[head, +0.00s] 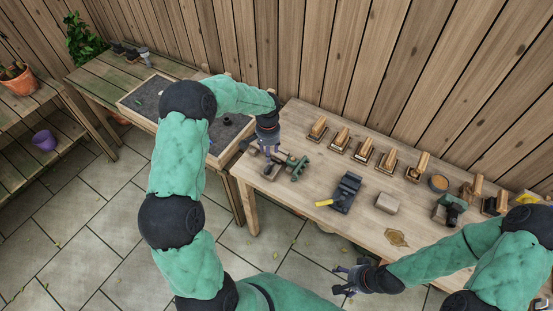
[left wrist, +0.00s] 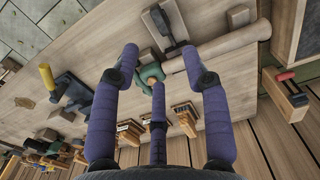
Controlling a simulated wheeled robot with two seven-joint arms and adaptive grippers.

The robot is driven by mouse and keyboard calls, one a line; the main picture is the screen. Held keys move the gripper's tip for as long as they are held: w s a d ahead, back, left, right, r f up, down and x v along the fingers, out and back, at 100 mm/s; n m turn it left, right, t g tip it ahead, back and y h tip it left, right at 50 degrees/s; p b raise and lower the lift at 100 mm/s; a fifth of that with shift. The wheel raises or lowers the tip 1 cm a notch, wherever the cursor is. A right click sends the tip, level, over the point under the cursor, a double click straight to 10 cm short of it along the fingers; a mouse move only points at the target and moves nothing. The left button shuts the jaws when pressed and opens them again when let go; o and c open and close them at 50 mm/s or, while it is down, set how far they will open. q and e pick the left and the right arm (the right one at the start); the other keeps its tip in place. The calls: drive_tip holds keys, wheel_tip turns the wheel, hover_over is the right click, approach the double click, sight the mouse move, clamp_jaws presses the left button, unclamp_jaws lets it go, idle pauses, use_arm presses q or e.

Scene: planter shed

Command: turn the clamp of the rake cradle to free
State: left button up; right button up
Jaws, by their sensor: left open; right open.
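A green clamp-like fitting (head: 300,165) with a wooden bar and dark metal parts lies at the left end of the workbench; I take it to be the rake cradle. In the left wrist view, its green part (left wrist: 151,74) joins a thick wooden bar, with a dark lever-like piece (left wrist: 167,27) beside it. My left gripper (head: 268,147) is open and empty, pointing down just left of the fitting. Its purple fingers (left wrist: 168,72) spread around the green part in view, apparently without contact. The clamp's setting cannot be told. My right gripper (head: 352,279) is open and empty, off the bench's front edge.
The workbench (head: 285,208) also holds a dark vise-like tool (head: 347,190) with a yellow handle, a grey-brown block (head: 387,203), and several wooden-handled brushes along the back. A shallow gravel tray (head: 150,88) stands to the left. A plank wall (head: 340,60) closes the back.

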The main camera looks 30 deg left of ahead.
sight(269, 168)
use_arm(q)
wheel_tip(269, 168, down, 10)
drive_tip(key=shift+f, duration=0.15)
idle(0.3)
drive_tip(key=shift+b, duration=0.3)
clamp_jaws()
